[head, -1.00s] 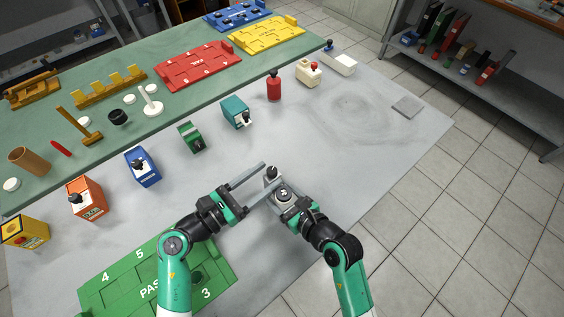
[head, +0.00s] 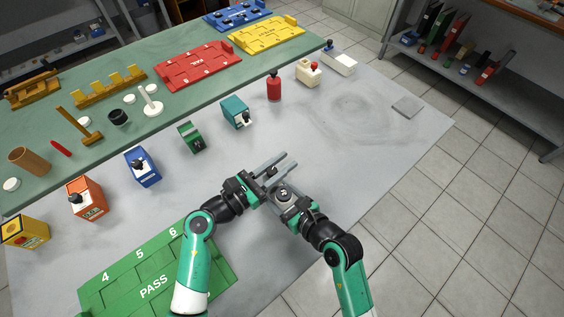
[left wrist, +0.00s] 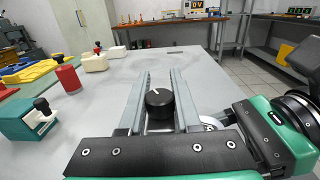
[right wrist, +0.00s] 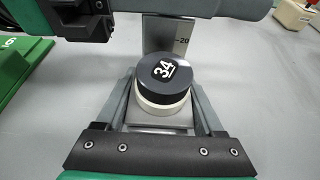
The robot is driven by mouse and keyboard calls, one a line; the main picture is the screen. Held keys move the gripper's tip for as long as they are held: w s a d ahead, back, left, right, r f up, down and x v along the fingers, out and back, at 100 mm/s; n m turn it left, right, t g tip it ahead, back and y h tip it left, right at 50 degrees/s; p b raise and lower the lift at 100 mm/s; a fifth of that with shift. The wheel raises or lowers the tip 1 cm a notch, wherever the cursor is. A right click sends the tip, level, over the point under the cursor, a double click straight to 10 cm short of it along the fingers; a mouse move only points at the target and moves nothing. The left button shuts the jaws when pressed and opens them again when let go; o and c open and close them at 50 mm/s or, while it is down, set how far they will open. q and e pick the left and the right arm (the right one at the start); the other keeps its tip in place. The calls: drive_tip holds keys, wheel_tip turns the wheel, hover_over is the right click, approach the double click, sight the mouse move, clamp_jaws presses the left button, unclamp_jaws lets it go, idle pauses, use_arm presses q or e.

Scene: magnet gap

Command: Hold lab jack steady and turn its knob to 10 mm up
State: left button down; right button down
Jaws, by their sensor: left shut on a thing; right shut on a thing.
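The lab jack stands on the grey table, with a grey body (right wrist: 160,122) and a round dark-topped piece marked 34 (right wrist: 166,68) on top, which also shows in the head view (head: 284,191). A grey upright plate with a scale mark reading 20 (right wrist: 182,40) rises behind it. Its black knob with a white line (left wrist: 159,101) lies between the fingers of my left gripper (left wrist: 162,75), well back from the fingertips; the gripper is shut on it. My right gripper (right wrist: 159,100) is shut on the jack's body, one finger on each side. The jack's lower part is hidden.
A row of coloured devices, including a blue one (head: 143,168), a green one (head: 192,137) and a red bottle (head: 274,88), stands along the back. The table's right side is mostly clear.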

use_arm(q)
drive_tip(key=shift+s+m+g+h, duration=0.1)
drive_tip(key=shift+m+g+h, duration=0.75)
drive_tip(key=shift+g, duration=0.35)
drive_tip(key=shift+s+d+m+g+h, duration=0.2)
drive_tip(key=shift+m+g+h, duration=0.2)
drive_tip(key=shift+m+g, duration=0.45)
drive_tip(key=shift+s+d+m+g+h, duration=0.15)
drive_tip(key=shift+m+g+h, duration=0.3)
drive_tip(key=shift+g, duration=0.6)
drive_tip(key=shift+a, duration=0.1)
drive_tip(key=c, duration=0.6)
unclamp_jaws()
drive_tip(key=shift+s, duration=0.1)
drive_tip(key=v, duration=1.2)
drive_tip(key=shift+r, duration=0.1)
